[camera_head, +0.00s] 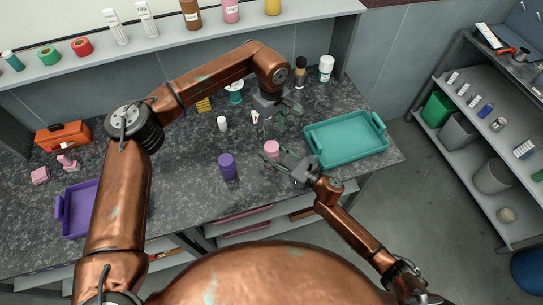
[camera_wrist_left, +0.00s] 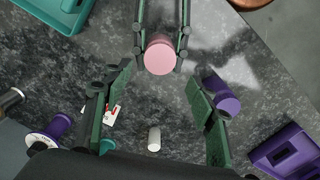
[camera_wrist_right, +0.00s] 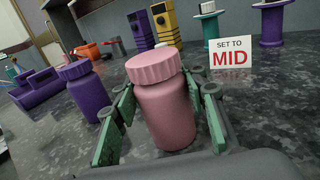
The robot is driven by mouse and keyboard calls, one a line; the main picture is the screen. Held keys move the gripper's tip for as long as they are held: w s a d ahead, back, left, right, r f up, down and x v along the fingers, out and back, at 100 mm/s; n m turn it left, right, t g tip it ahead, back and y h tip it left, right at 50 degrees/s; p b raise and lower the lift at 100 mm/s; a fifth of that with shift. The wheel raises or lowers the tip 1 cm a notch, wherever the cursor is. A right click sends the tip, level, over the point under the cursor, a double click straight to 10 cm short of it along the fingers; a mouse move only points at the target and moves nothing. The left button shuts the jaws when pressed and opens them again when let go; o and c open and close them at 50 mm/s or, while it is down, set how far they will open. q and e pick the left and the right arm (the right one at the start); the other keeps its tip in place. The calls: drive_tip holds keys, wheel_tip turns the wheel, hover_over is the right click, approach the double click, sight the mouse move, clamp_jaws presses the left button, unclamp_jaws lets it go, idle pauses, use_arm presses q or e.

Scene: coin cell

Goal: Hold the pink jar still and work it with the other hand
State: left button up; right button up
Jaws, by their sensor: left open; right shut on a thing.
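The pink jar (camera_head: 271,148) stands upright on the dark speckled counter, its ribbed pink lid (camera_wrist_right: 155,66) on. My right gripper (camera_head: 283,158) is shut around the body of the jar, a finger on each side, as the right wrist view shows (camera_wrist_right: 165,112). My left gripper (camera_head: 268,118) is open and empty, behind the jar in the head view. In the left wrist view the lid top (camera_wrist_left: 160,57) lies just ahead of the open left fingers (camera_wrist_left: 158,80), apart from them. A sign reading SET TO MID (camera_wrist_right: 230,60) stands behind the jar.
A purple jar (camera_head: 228,167) stands left of the pink jar. A teal tray (camera_head: 345,138) lies to the right, a purple bin (camera_head: 75,215) far left. A small white cylinder (camera_head: 222,124) and spools stand behind. The counter's front edge is close.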

sight(272, 146)
use_arm(q)
drive_tip(key=m, duration=0.3)
drive_tip(key=shift+m, duration=0.3)
use_arm(e)
clamp_jaws()
use_arm(q)
drive_tip(key=shift+f+m, duration=0.25)
drive_tip(key=shift+m, duration=0.25)
wheel_tip(272, 146, down, 8)
drive_tip(key=shift+r, duration=0.25)
drive_tip(key=shift+c, duration=0.7)
